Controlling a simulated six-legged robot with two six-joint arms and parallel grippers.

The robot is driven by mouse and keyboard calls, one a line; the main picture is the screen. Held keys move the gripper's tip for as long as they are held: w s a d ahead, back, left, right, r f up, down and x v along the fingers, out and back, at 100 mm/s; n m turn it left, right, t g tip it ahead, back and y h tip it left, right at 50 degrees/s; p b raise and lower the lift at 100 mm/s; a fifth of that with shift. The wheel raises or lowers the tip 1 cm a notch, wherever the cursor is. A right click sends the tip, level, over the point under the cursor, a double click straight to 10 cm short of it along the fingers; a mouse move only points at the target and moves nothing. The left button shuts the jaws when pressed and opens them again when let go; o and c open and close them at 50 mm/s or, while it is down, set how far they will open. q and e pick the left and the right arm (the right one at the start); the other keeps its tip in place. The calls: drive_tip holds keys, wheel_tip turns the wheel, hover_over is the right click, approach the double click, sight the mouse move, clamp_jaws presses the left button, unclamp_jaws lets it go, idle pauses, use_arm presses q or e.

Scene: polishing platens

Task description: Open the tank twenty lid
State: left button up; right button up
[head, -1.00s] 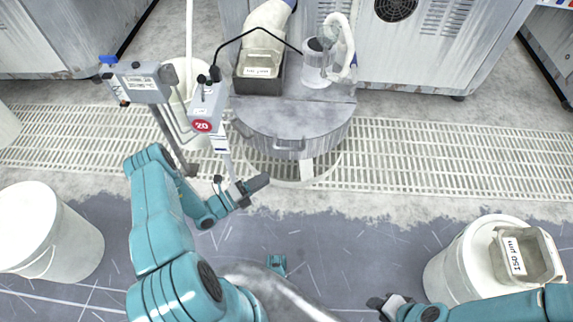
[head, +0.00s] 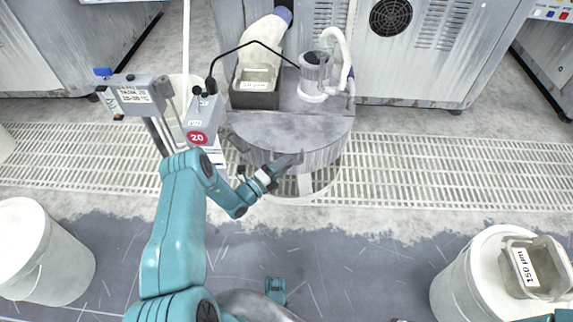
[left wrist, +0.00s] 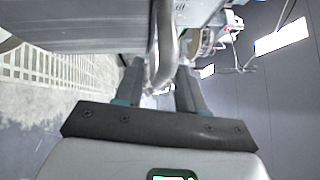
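Tank twenty is the round grey metal tank beside the red "20" sign (head: 197,138). Its flat hinged lid (head: 290,128) is down, with the front half in view. My left gripper (head: 290,163) is at the front rim, covering the lid's handle in the head view. In the left wrist view the bar handle (left wrist: 165,45) runs between the two fingers of the left gripper (left wrist: 162,88); the fingers stand apart, one on each side. Contact with the bar cannot be told. My right gripper shows only as a dark tip at the bottom edge.
A control post (head: 140,95) is left of the tank. White buckets stand at left (head: 45,255) and right (head: 465,275); the right one carries a "150 µm" container (head: 535,268).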

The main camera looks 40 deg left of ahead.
use_arm(q)
drive_tip(key=shift+w+d+r, duration=0.1)
drive_tip(key=shift+w+d, duration=0.05)
drive_tip(key=shift+w, duration=0.4)
use_arm(e)
drive_tip(key=shift+f, duration=0.1)
